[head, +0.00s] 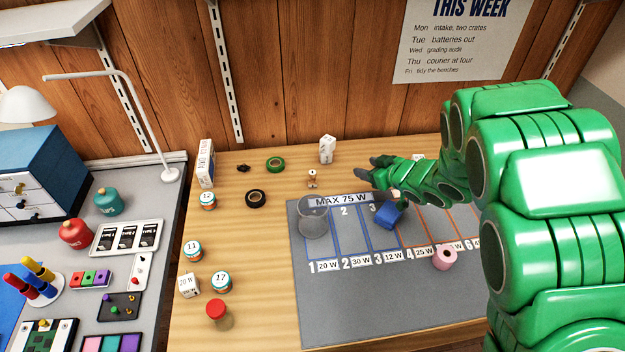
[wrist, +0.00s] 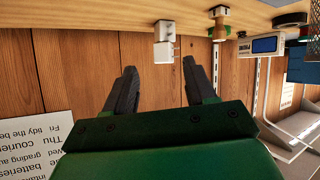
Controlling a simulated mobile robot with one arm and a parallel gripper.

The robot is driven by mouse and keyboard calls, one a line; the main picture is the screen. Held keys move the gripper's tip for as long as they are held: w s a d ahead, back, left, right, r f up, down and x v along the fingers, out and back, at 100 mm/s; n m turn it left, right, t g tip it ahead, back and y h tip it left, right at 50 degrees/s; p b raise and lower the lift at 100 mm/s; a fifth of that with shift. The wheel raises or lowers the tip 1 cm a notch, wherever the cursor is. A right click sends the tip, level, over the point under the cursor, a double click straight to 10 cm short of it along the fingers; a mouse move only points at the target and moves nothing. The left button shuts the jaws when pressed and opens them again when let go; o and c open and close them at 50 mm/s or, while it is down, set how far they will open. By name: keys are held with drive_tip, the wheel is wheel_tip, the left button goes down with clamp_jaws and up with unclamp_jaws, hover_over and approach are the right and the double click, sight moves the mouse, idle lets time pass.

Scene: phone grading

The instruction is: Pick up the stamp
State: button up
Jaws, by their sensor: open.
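The stamp (head: 312,178), a small brown and white piece with a rounded wooden handle, stands upright on the wooden table behind the grey mat. In the wrist view, which is upside down, the stamp (wrist: 219,22) shows at the top, right of centre. My gripper (head: 376,171) is to the right of the stamp, apart from it, above the back of the mat. Its two dark fingers (wrist: 159,72) are spread with nothing between them.
A white box (head: 327,150) stands behind the stamp, and tape rolls (head: 275,164) lie to its left. The numbered mat (head: 400,300) holds a clear cup (head: 313,222), a blue block (head: 387,216) and a pink roll (head: 445,259). A wooden wall (head: 300,80) rises behind.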

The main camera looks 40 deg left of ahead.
sight(315, 174)
drive_tip(key=s+a+f+g, duration=0.1)
drive_tip(key=s+a, duration=0.1)
drive_tip(key=s+a+f+n+g+y, duration=0.1)
drive_tip(key=s+a, duration=0.1)
drive_tip(key=s+a+g+y, duration=0.1)
drive_tip(key=s+a, duration=0.1)
drive_tip(key=s, duration=0.1)
drive_tip(key=shift+a+f+n, duration=0.15)
drive_tip(key=shift+f+n, duration=0.15)
drive_tip(key=shift+f, duration=0.1)
drive_tip(key=shift+x, duration=3.8)
drive_tip(key=shift+f, duration=0.15)
clamp_jaws()
